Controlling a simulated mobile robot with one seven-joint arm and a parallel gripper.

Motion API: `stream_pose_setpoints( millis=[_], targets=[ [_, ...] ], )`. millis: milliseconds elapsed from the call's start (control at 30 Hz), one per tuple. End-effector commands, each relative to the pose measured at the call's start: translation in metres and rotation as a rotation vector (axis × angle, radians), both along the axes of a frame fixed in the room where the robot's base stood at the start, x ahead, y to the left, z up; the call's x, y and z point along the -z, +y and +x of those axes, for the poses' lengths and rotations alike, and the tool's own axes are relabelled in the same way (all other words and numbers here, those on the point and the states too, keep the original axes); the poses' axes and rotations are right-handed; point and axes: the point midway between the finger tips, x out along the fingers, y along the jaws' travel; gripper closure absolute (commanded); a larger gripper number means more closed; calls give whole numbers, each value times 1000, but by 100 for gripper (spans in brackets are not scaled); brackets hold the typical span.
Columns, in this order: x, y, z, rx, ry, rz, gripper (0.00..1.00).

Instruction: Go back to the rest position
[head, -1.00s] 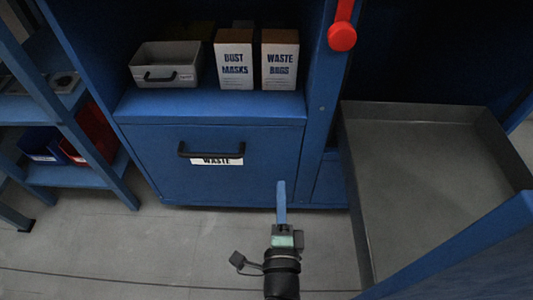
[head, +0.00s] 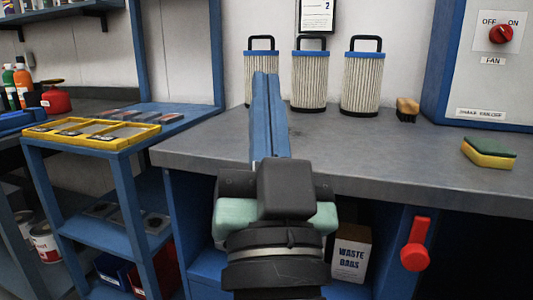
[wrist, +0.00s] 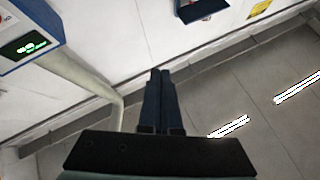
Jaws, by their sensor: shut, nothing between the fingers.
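My gripper (head: 266,76) is in the middle of the head view, in front of the grey worktop (head: 190,149). Its two blue fingers lie together, pointing up and away, with nothing between them. In the wrist view my gripper (wrist: 160,72) also shows its fingers side by side and empty.
Several things stand on the worktop: pleated filters (head: 361,85), a brush (head: 407,109) and a sponge (head: 488,153). A yellow tray (head: 90,133) tops the left blue rack. A red handle (head: 415,245) and a waste bags box (head: 352,252) are below the worktop.

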Motion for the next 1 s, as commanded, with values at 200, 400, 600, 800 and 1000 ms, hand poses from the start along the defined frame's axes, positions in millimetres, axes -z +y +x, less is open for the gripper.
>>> stream_pose_setpoints(
  millis=[200, 400, 600, 800, 1000],
  targets=[
    [-109, 0, -64, 211, -145, -158, 100],
    [-159, 0, -61, 203, -137, -154, 100],
    [-218, 0, -60, 200, -136, -153, 100],
    [-279, 0, -60, 199, -135, -152, 100],
    [-339, 0, -60, 198, -135, -152, 100]
  ],
)
